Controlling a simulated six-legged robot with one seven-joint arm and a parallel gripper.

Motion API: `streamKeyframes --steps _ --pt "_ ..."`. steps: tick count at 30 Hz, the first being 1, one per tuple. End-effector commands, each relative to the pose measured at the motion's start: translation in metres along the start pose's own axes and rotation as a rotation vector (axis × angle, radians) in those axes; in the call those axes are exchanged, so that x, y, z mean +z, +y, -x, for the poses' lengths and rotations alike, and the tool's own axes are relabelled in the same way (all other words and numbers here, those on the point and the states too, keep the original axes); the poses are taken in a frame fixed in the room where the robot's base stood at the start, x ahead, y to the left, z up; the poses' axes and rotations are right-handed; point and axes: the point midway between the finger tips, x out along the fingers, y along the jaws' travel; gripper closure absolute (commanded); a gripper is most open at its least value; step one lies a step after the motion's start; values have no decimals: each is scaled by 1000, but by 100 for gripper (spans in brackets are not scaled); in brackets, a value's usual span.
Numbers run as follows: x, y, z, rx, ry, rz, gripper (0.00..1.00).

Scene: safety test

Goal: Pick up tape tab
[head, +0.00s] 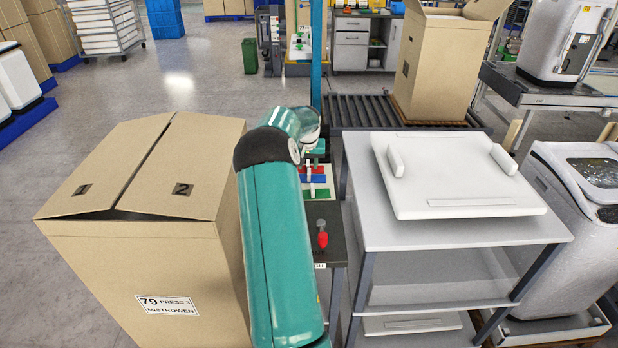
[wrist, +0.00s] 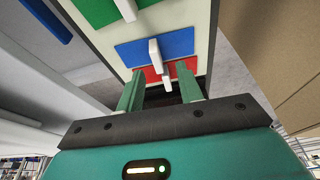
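A pale board (wrist: 203,22) with coloured pads fills the upper middle of the wrist view. A green pad (wrist: 95,12), a blue pad (wrist: 178,44) and a red pad (wrist: 150,74) each carry a white tab. The white tab on the blue pad (wrist: 154,50) stands beyond my fingertips. The white tab on the red pad (wrist: 166,77) shows between my fingers in the picture. My gripper (wrist: 160,70) is open, with a gap between its green fingers, and nothing is seen held. In the head view the pads (head: 313,178) show just past my arm, which hides my fingers.
A large carton (head: 130,255) stands close at the left of my arm. A grey shelf table (head: 385,233) with a white panel (head: 460,165) stands at the right. A red knob (head: 322,239) rises from the dark bench between them. A roller conveyor (head: 355,110) lies behind.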

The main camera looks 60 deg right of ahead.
Motion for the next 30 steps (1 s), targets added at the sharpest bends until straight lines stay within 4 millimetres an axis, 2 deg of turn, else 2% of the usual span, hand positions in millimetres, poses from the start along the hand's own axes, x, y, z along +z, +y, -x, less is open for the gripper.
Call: streamKeyframes --steps 9,17,21,23,30 --pt "4 4 -44 1 -1 1 64" --pt "3 4 -48 1 0 1 64" --pt "3 4 -48 1 0 1 91" --pt "3 4 -48 0 0 1 100" --pt "3 4 -47 1 0 1 100"
